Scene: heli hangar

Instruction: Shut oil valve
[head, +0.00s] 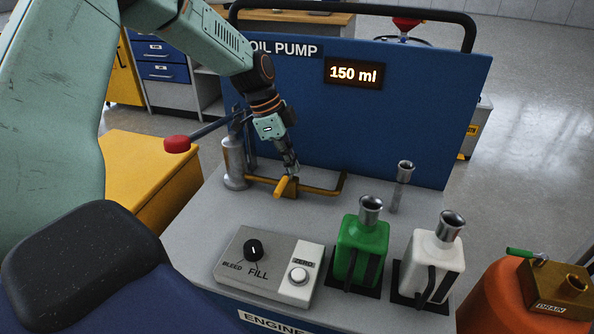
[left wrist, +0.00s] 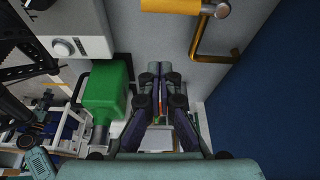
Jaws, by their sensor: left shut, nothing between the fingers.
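The oil valve is a yellow handle (head: 284,187) on a brass pipe (head: 322,190) that runs along the grey bench top in front of the blue panel. My left gripper (head: 293,170) comes down from above, its fingers shut and empty, close over the valve in the head view. I cannot tell there whether they touch. In the left wrist view the shut fingers (left wrist: 160,75) stand apart from the yellow handle (left wrist: 185,6) and the brass pipe (left wrist: 213,45), which show at the top edge. My right gripper is not in view.
A pump with a red-tipped lever (head: 177,144) stands left of the valve. A control box (head: 266,265) with a knob and button, a green jug (head: 361,250) and a white jug (head: 432,266) stand in front. The blue panel (head: 400,120) reads 150 ml.

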